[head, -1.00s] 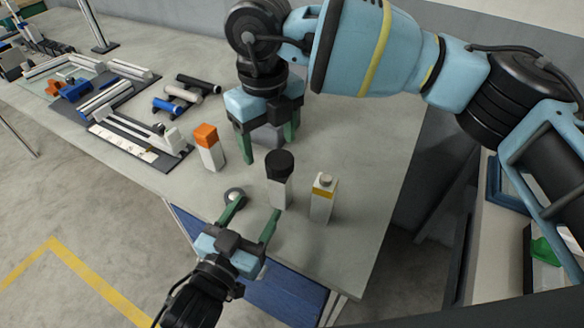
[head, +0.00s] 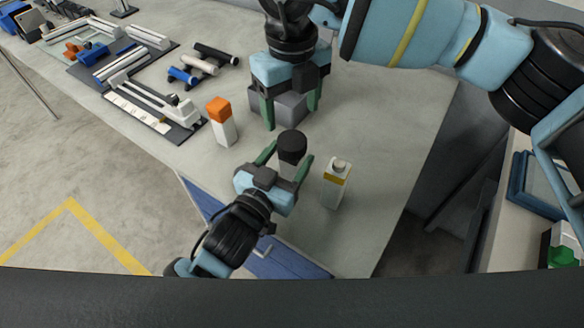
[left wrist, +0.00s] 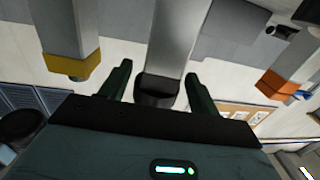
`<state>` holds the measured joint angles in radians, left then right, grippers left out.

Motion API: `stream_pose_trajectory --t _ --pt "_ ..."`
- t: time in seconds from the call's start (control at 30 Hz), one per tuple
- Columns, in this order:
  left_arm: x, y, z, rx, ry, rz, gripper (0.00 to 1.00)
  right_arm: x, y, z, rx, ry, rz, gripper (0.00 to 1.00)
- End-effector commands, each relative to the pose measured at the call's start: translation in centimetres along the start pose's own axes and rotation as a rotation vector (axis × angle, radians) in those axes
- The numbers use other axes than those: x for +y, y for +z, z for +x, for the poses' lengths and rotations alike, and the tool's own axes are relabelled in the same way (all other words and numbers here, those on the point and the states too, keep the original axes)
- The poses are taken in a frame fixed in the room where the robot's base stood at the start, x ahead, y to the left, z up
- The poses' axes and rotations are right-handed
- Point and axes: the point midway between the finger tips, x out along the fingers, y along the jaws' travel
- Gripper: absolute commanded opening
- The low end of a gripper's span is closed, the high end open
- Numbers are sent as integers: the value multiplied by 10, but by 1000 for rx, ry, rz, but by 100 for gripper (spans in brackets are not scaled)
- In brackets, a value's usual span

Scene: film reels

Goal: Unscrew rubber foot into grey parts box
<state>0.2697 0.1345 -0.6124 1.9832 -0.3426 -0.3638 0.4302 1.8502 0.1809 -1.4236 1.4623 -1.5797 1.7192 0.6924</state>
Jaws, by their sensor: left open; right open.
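The black rubber foot (head: 291,146) caps a pale upright post standing near the table's front edge. My left gripper (head: 287,163) is open, with its green fingers on either side of this post. In the left wrist view the black foot (left wrist: 158,90) sits between the two open fingers (left wrist: 157,85), with a gap on each side. The grey parts box (head: 291,106) is a plain grey block shape behind the post. My right gripper (head: 290,100) is open, its fingers straddling the box; I cannot tell whether they touch it. The inside of the box is hidden.
An orange-topped post (head: 221,122) stands to the left and a yellow-banded post (head: 335,185) close to the right. Blue, white and black cylinders (head: 200,65) lie further back left beside a tray of parts (head: 150,110). The table's right side is clear.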

Motion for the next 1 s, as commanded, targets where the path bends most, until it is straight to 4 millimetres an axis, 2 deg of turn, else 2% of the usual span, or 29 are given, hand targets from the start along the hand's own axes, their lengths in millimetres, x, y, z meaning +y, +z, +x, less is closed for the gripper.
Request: stream_pose_trajectory --t 0.2,0.53,1.0 --pt "0 0 17 0 0 -1 62 0 0 0 0 0 0 69" --pt "0 0 19 -1 0 -1 60 0 0 0 0 0 0 69" --pt "0 0 19 -1 0 0 0 0 0 0 0 0 0 69"
